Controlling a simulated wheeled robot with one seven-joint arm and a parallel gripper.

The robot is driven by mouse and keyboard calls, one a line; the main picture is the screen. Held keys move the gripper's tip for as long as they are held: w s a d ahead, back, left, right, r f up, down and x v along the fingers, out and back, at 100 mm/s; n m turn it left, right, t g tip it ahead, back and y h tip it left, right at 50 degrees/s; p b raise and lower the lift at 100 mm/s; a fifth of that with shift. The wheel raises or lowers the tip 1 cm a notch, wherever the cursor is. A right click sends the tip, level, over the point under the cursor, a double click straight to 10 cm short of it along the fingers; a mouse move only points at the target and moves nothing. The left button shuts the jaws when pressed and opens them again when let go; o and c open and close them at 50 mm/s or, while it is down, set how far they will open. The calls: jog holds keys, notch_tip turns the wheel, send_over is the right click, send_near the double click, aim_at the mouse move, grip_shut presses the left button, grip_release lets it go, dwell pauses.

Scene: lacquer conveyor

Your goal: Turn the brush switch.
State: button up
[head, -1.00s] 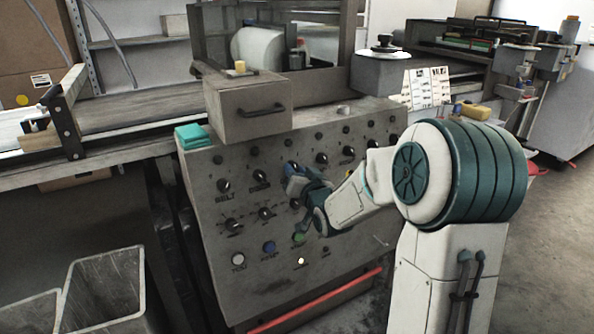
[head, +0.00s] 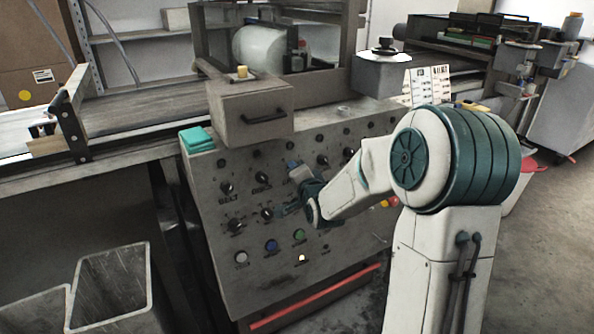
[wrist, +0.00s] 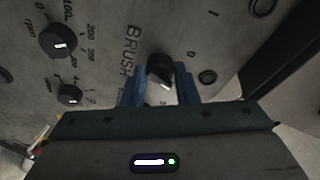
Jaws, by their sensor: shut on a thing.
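The brush switch (wrist: 160,70) is a black rotary knob with a white pointer mark, beside the printed word BRUSH in the wrist view. The pointer mark is toward the lower right of the picture. My gripper (wrist: 161,82) has a blue finger on each side of the knob and is shut on it. In the head view my gripper (head: 288,190) is at the sloped control panel (head: 215,220), and it hides the switch there.
Other black knobs stand close by, such as one (wrist: 58,41) with an rpm scale. Coloured push buttons, including a blue one (head: 271,246) and a green one (head: 299,235), sit below. A drawer box (head: 250,115) stands on the panel's top.

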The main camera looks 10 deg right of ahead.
jog(key=shift+m, duration=0.3)
jog(key=o, duration=1)
jog(key=shift+c, duration=0.2)
jog(key=v, duration=1.4)
